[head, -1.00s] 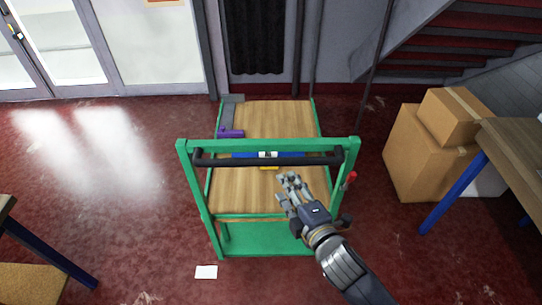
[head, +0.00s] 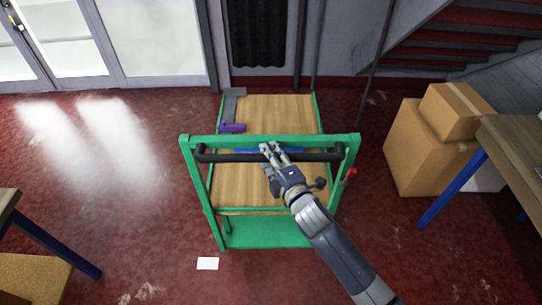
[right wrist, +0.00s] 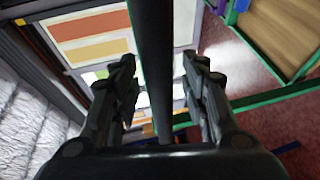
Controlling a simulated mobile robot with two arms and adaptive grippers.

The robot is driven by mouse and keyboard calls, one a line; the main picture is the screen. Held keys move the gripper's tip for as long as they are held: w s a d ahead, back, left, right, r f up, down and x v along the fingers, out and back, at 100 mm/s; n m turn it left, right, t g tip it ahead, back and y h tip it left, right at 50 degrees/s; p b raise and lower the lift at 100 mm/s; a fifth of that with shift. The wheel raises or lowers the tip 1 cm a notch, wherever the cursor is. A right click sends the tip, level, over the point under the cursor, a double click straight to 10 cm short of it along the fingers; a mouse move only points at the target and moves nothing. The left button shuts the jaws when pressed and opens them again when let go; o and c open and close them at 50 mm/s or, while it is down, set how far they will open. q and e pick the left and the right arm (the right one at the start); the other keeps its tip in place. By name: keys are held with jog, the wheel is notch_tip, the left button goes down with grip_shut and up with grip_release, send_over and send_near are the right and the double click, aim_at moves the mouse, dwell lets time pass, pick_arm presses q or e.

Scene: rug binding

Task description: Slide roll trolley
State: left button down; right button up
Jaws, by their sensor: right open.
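The roll trolley (head: 186,172) has a green frame and wooden decks and stands in the middle of the head view. Its black push handle (head: 225,156) runs across the near upper end. My right gripper (head: 271,148) is at the middle of this handle. In the right wrist view the open fingers (right wrist: 160,90) stand on either side of the black bar (right wrist: 152,60), with gaps visible on both sides. A purple tool (head: 233,127) and a grey piece (head: 232,100) lie on the deck's left side. My left gripper is not in view.
Cardboard boxes (head: 415,150) and a table with blue legs (head: 452,192) stand at the right. Another table (head: 52,247) is at the lower left. A white card (head: 207,263) lies on the red floor (head: 120,200), which is clear left of the trolley.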

jog(key=shift+w, duration=0.1)
grip_shut()
jog(key=shift+w, duration=0.1)
